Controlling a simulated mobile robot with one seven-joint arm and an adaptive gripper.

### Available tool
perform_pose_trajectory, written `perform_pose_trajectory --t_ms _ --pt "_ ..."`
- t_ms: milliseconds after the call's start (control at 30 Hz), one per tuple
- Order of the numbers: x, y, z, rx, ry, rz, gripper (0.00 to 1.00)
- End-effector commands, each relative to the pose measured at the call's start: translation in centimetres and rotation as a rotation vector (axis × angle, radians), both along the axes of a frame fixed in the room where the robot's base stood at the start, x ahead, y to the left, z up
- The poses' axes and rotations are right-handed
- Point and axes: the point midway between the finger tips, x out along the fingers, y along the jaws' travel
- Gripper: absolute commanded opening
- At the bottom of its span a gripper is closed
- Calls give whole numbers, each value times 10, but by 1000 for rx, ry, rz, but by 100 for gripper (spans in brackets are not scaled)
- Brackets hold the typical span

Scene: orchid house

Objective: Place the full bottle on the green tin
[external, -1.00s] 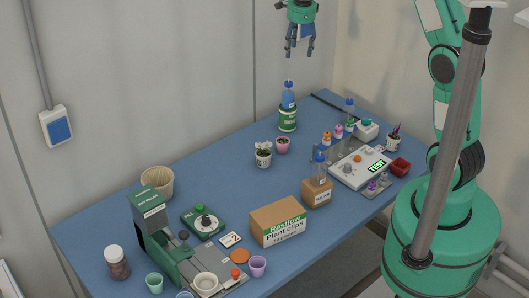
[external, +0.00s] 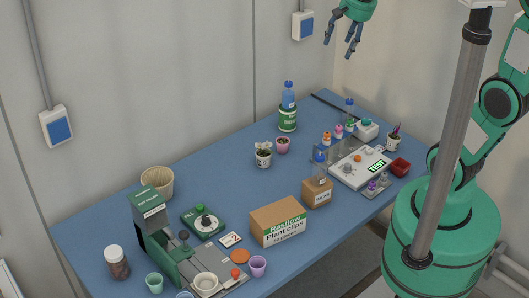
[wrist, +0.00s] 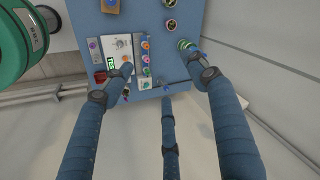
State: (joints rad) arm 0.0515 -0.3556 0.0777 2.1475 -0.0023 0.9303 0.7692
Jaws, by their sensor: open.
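A blue-filled bottle (external: 288,96) with a blue cap stands upright on the green tin (external: 287,119) at the back of the blue table. A third bottle (external: 349,112) with a blue cap stands near the back right. My gripper (external: 340,42) is open and empty, high above the table's far end, apart from the bottles. In the wrist view its spread blue fingers (wrist: 165,95) hang over the table's end, with nothing between them.
A white device (external: 357,167) with a green display and several small bottles occupy the table's right end. A labelled carton (external: 278,222) and a green machine (external: 165,240) stand nearer. Potted plants (external: 263,154) stand mid-table. The left-centre tabletop is mostly clear.

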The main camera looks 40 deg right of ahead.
Motion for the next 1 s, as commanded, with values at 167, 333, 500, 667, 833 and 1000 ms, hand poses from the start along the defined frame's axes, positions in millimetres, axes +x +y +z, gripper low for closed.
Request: perform_pose_trajectory --t_ms 167,333,500,667,833,1000 --pt "-51 9 3 -75 -41 207 58" --pt "-95 16 -1 -155 -77 405 58" --pt "-134 21 -11 -233 -108 584 58" --pt "-156 23 -20 -288 -127 698 58" --pt "-166 24 -24 -312 -133 752 58" --pt "-167 24 -25 -315 -134 757 58"
